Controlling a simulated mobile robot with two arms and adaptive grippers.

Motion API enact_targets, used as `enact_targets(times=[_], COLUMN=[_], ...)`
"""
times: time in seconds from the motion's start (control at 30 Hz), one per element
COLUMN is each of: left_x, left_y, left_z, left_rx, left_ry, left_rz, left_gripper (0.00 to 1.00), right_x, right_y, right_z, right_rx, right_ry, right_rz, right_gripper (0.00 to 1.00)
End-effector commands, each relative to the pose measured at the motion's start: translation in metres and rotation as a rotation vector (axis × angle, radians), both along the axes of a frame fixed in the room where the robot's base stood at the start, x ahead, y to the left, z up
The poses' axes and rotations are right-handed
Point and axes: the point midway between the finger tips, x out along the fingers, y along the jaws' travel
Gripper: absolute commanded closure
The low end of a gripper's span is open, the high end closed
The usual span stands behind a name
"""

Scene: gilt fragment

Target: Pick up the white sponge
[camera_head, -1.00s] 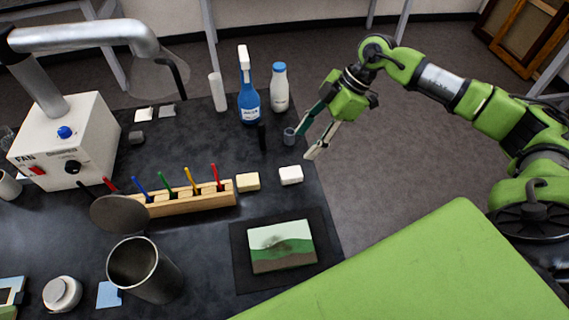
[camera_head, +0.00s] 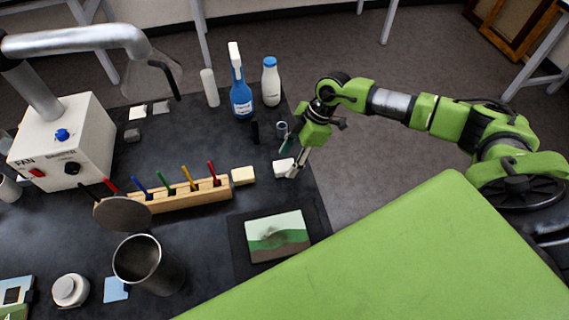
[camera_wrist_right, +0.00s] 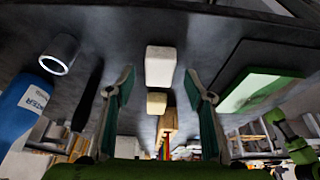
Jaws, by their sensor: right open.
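The white sponge (camera_head: 284,167) lies on the dark table near its right edge, just right of a yellowish sponge (camera_head: 243,175). My right gripper (camera_head: 288,157) is at the white sponge, partly in front of it. In the right wrist view the white sponge (camera_wrist_right: 160,66) lies ahead, between the lines of the two open fingers (camera_wrist_right: 163,88), with the yellowish sponge (camera_wrist_right: 157,103) beyond it. The fingers are apart and nothing is held. Whether a finger touches the sponge cannot be told. My left gripper is not in view.
A small grey cup (camera_head: 282,129), a blue spray bottle (camera_head: 241,98) and a white bottle (camera_head: 271,82) stand behind the sponge. A wooden rack (camera_head: 183,197) of coloured tools is left; a landscape picture (camera_head: 277,236) lies in front.

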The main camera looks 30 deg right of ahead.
Motion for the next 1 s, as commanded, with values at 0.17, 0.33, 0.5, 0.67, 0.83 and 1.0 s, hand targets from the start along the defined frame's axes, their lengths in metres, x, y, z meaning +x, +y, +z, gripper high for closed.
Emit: enact_targets(times=[0.17,0.33,0.5,0.67,0.83,1.0], left_x=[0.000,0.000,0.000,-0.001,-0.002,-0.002], left_y=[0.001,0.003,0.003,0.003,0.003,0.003], left_z=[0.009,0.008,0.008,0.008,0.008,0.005], left_rx=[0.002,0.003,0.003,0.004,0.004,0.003], left_ry=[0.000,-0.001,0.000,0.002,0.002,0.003], left_rz=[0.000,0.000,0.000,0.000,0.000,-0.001], left_gripper=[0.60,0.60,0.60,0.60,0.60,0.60], right_x=[0.002,0.002,0.002,0.002,0.002,0.003], right_y=[0.008,0.009,0.009,0.009,0.009,0.009], right_z=[-0.018,-0.022,-0.021,-0.021,-0.021,-0.019], right_rx=[0.001,0.000,0.000,0.000,0.001,0.001], right_ry=[0.001,0.000,0.000,0.000,0.000,-0.002], right_rz=[-0.001,0.000,0.000,0.000,0.000,0.001], right_gripper=[0.51,0.51,0.72,0.83,0.83,0.83])
